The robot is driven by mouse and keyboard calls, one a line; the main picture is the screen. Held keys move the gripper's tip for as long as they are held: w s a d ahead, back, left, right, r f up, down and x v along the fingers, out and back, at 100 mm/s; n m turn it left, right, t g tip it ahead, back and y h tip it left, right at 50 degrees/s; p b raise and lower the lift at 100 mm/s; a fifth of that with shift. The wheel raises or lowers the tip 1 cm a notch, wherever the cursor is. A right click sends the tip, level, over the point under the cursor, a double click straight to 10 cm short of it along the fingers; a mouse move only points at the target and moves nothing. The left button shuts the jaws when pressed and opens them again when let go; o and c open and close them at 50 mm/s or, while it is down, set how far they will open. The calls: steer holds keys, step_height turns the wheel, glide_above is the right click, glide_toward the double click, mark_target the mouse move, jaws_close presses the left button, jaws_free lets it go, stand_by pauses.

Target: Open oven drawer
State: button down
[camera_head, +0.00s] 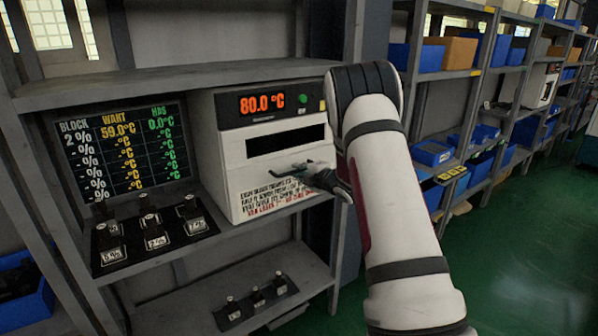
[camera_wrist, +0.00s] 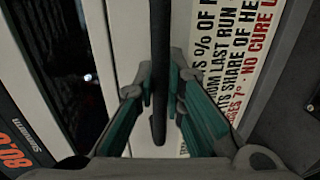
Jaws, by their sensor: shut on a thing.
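The oven (camera_head: 229,155) is a white box on the shelf with an orange "80.0 °C" display. Its front has a dark horizontal slot or window (camera_head: 287,140), and printed text lies lower down. The drawer's dark bar handle (camera_head: 289,173) sticks out below the slot. In the wrist view the handle (camera_wrist: 159,40) runs between my two fingers. My gripper (camera_head: 312,174) is at the handle and shut on it; it also shows in the wrist view (camera_wrist: 159,88). The drawer front (camera_wrist: 125,40) looks flush with the oven. My wrist hides the oven's lower right side.
A screen (camera_head: 122,150) with block readings stands left of the oven. Several valve blocks sit on a dark tray (camera_head: 165,250) before it, and more on a lower tray (camera_head: 257,318). A shelf post (camera_head: 348,215) is close behind my arm. Green floor (camera_head: 510,240) is free at right.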

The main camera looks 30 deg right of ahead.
steer(key=f+p+v, duration=0.2)
steer(key=p+v, duration=0.2)
steer(key=v, duration=0.7)
steer(key=s+f+p+v, duration=0.1)
steer(key=p+v, duration=0.4)
steer(key=v, duration=0.6)
steer(key=shift+f+p, duration=0.3)
steer(key=shift+f, duration=0.5)
steer(key=c, duration=1.7)
jaws_free()
steer(key=shift+o, duration=0.2)
steer(key=v, duration=1.2)
steer(key=shift+w, duration=0.1)
